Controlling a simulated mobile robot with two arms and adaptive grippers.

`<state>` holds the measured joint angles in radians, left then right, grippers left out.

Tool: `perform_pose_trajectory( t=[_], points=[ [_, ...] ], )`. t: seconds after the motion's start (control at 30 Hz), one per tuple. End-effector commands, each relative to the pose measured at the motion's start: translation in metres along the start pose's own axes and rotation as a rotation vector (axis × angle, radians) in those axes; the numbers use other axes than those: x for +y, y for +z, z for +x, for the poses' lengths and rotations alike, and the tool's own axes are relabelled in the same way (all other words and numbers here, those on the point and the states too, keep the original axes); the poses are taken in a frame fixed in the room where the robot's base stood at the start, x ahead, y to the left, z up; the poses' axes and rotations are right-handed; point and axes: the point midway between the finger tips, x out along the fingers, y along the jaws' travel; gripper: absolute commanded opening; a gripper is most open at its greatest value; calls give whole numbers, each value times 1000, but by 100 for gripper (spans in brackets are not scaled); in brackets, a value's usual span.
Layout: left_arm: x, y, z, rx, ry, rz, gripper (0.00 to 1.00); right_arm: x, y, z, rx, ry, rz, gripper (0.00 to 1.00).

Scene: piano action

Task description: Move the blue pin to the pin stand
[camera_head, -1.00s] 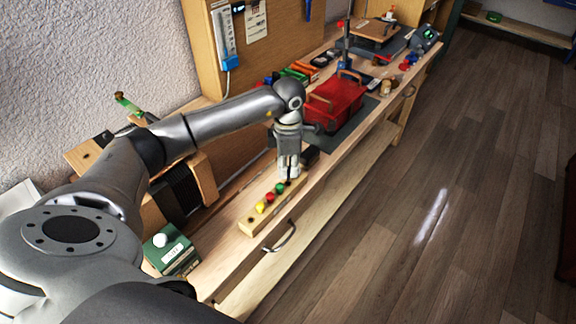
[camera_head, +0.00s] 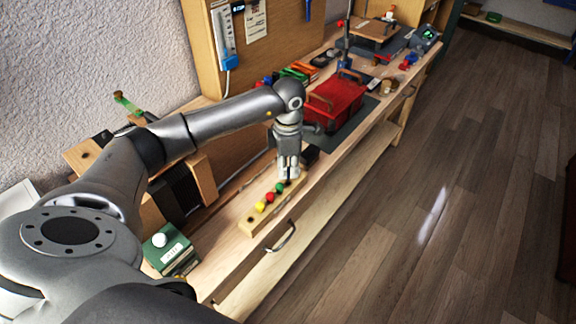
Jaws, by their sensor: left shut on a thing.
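The pin stand, a long pale wooden block (camera_head: 247,228), lies on the bench near its front edge. A yellow pin (camera_head: 260,206), a red pin (camera_head: 270,197) and a green pin (camera_head: 280,188) stand in a row along it. My left gripper (camera_head: 288,176) points down at the far end of the block, just beyond the green pin. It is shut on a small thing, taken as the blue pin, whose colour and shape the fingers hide. Whether that thing touches the block, I cannot tell. My right gripper is not in view.
A black block (camera_head: 310,155) stands close behind the gripper. Further back is a red toolbox (camera_head: 336,100) on a dark mat. A green box (camera_head: 172,252) with a white knob stands at the near left. A drawer handle (camera_head: 283,237) juts from the bench front.

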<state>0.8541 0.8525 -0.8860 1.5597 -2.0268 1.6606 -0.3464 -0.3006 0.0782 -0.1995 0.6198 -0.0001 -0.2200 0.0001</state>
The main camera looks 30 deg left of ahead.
Motion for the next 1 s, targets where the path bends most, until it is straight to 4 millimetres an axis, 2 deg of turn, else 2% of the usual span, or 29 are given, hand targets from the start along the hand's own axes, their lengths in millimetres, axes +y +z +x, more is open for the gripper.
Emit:
perform_pose_trajectory(
  t=[0.5,1.0],
  points=[
    [0,0,14,0,0,-1,4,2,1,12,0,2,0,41],
    [0,0,14,0,0,0,4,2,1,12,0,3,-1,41]
  ],
)
